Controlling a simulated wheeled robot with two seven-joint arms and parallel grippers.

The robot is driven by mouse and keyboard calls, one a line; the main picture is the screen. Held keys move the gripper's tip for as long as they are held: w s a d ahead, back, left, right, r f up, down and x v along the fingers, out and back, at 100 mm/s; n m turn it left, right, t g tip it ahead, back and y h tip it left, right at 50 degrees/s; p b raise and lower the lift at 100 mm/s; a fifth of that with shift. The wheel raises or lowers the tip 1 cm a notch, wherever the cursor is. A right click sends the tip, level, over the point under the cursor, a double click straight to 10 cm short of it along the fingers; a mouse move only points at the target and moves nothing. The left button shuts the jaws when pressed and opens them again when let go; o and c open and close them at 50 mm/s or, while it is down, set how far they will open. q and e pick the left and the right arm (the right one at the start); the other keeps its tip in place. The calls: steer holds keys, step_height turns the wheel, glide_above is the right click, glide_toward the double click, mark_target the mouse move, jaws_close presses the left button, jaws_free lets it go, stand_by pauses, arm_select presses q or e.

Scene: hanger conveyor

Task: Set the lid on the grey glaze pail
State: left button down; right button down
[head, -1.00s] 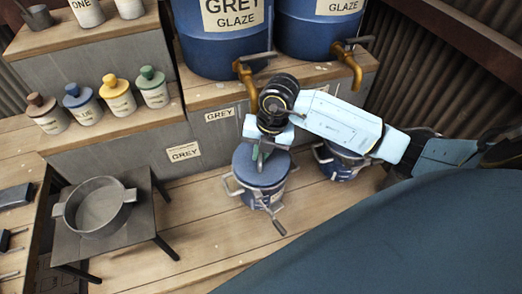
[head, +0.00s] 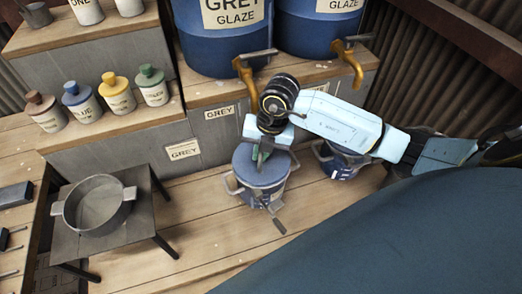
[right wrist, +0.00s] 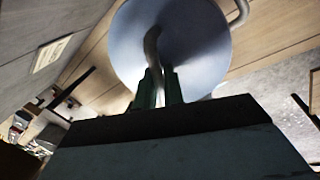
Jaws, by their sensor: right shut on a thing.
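The grey glaze pail (head: 264,196) stands on the wooden floor in front of the step with GREY labels. It is dark blue with light side handles. A round blue-grey lid (head: 258,172) lies level over its mouth; I cannot tell whether a thin gap remains. My right gripper (head: 262,155) reaches down from above and is shut on the lid's handle. In the right wrist view, the fingers (right wrist: 160,88) are closed around the curved handle (right wrist: 152,45), with the lid's disc (right wrist: 190,40) behind it. The pail's inside is hidden. My left gripper is out of view.
A second pail (head: 338,165) stands to the right under my arm. Blue glaze drums (head: 215,50) with brass taps (head: 245,75) stand behind. A grey pot (head: 97,203) sits on a low black-legged table at left. Several capped bottles (head: 118,95) line a step.

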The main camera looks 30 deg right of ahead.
mark_target(271, 161)
steer(key=shift+f, duration=0.25)
stand_by(0.7)
steer(key=c, duration=1.7)
jaws_free()
steer(key=shift+c, duration=0.2)
steer(key=o, duration=0.6)
steer(key=shift+c, duration=0.2)
step_height(271, 161, up, 13)
steer(key=s+d, duration=0.1)
steer(key=d, duration=0.1)
steer(key=shift+s, duration=0.3)
